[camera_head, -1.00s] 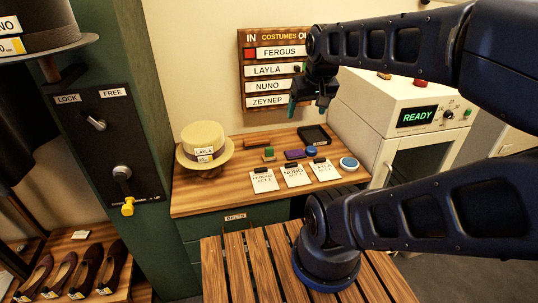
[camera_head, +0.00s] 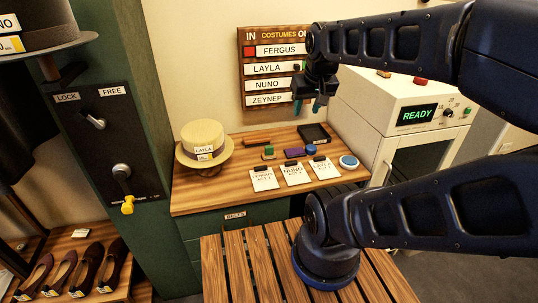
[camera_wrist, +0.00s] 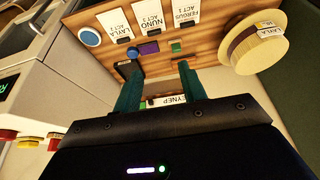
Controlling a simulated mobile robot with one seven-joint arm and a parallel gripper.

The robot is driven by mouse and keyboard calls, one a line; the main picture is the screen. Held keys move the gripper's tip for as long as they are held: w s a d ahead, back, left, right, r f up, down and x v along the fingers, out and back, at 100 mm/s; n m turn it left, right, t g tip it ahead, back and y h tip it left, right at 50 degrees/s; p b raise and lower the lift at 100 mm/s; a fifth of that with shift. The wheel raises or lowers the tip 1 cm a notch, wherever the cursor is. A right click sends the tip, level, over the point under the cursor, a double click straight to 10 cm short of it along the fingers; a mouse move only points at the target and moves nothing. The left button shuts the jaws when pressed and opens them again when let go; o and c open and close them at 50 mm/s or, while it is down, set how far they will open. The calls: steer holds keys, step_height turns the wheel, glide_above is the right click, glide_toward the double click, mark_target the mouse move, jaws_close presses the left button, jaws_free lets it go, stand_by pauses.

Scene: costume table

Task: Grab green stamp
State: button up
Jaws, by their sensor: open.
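The green stamp (camera_head: 268,151) is a small green block on the wooden counter, right of the straw hat and behind the cards. It also shows in the wrist view as a small green patch (camera_wrist: 176,47) at upper middle, just beyond the right fingertip. My gripper (camera_head: 308,106) is open and empty, with its teal fingers pointing down. It hangs in the air above the back of the counter, right of the stamp and apart from it. The wrist view shows the two fingers (camera_wrist: 162,72) spread with nothing between them.
A purple pad (camera_head: 294,153) and a blue stamp (camera_head: 311,150) lie right of the green stamp. Three white cards (camera_head: 295,172) lie in front. A straw hat (camera_head: 204,142), a black tray (camera_head: 314,134) and a round blue-topped item (camera_head: 348,162) stand around. A name board (camera_head: 270,84) hangs behind.

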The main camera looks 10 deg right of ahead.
steer(key=n+g, duration=0.5)
steer(key=n, duration=1.3)
glide_above(269, 146)
steer(key=f, duration=2)
steer(key=shift+s+a+f, duration=0.15)
steer(key=shift+s+f, duration=0.05)
steer(key=shift+f, duration=0.2)
steer(key=shift+w+f, duration=0.15)
steer(key=shift+f, duration=4.95)
jaws_close()
